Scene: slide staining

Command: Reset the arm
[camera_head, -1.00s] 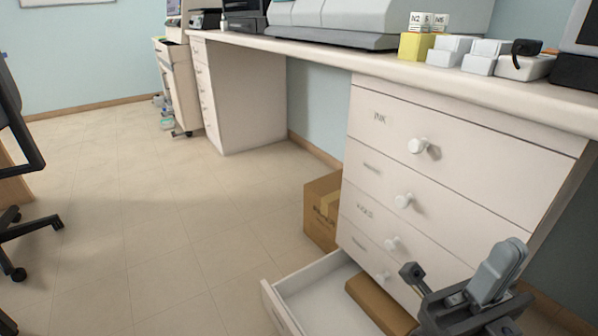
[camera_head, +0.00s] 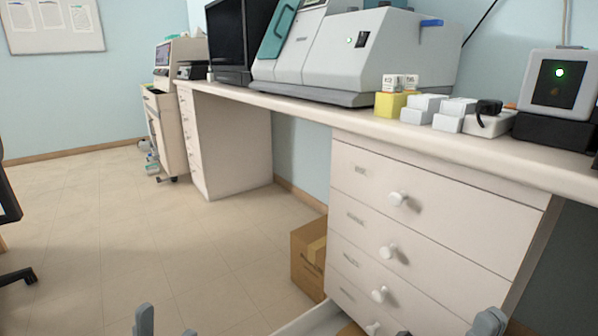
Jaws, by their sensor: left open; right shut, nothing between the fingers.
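My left gripper (camera_head: 165,327) shows only as two grey fingertips at the bottom edge, spread apart with nothing between them, over the floor. My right gripper (camera_head: 488,322) shows only as a small grey part at the bottom right, in front of the drawer cabinet. It is shut and holds nothing. The rest of both arms is below the frame. The open bottom drawer (camera_head: 308,322) is cut off by the lower edge. A sliver of something brown shows inside it.
The white drawer cabinet (camera_head: 420,235) stands under the counter (camera_head: 400,131). A cardboard box (camera_head: 308,262) is on the floor beside it. Machines, a yellow block (camera_head: 391,104) and white boxes stand on the counter. A dark chair (camera_head: 10,205) is at the far left.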

